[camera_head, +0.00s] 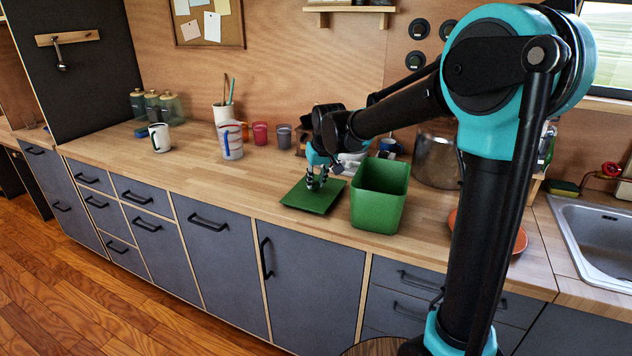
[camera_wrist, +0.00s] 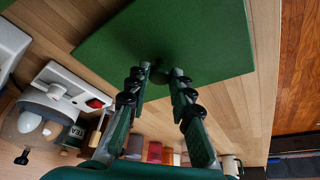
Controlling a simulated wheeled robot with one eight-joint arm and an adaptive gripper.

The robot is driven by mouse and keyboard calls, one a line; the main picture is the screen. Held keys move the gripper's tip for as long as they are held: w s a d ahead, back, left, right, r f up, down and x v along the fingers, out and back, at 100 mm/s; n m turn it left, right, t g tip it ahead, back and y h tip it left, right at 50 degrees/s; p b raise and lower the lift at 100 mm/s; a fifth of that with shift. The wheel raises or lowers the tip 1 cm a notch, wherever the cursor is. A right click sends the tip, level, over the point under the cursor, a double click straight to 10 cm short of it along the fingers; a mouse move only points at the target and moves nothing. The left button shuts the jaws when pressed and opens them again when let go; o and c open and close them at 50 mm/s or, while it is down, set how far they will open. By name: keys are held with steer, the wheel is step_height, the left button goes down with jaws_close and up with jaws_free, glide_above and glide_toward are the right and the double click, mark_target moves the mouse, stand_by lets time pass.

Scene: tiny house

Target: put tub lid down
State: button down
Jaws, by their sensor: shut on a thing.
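The tub lid is a flat green square (camera_head: 313,197) with a small dark knob, at the counter's front half, just left of the tub. My gripper (camera_head: 316,184) points down over it and is shut on the knob. In the wrist view the lid (camera_wrist: 205,35) fills the top middle, and my gripper's fingertips (camera_wrist: 158,74) close around the knob. The lid lies flat, at or very near the counter top; I cannot tell if it touches. The green tub (camera_head: 379,199) stands upright and open on the counter, close beside the lid.
The wooden counter (camera_head: 245,180) is clear left of the lid. Several cups, including a striped one (camera_head: 230,140), stand behind. A metal pot (camera_head: 437,158) is behind the tub. An orange plate (camera_head: 520,240) lies to the right, partly behind my arm. The sink (camera_head: 605,235) is at far right.

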steer(key=shift+f, duration=0.2)
steer(key=c, duration=1.3)
jaws_free()
steer(key=shift+c, duration=0.2)
steer(key=v, duration=1.2)
steer(key=shift+w+r, duration=0.1)
steer(key=shift+r, duration=0.05)
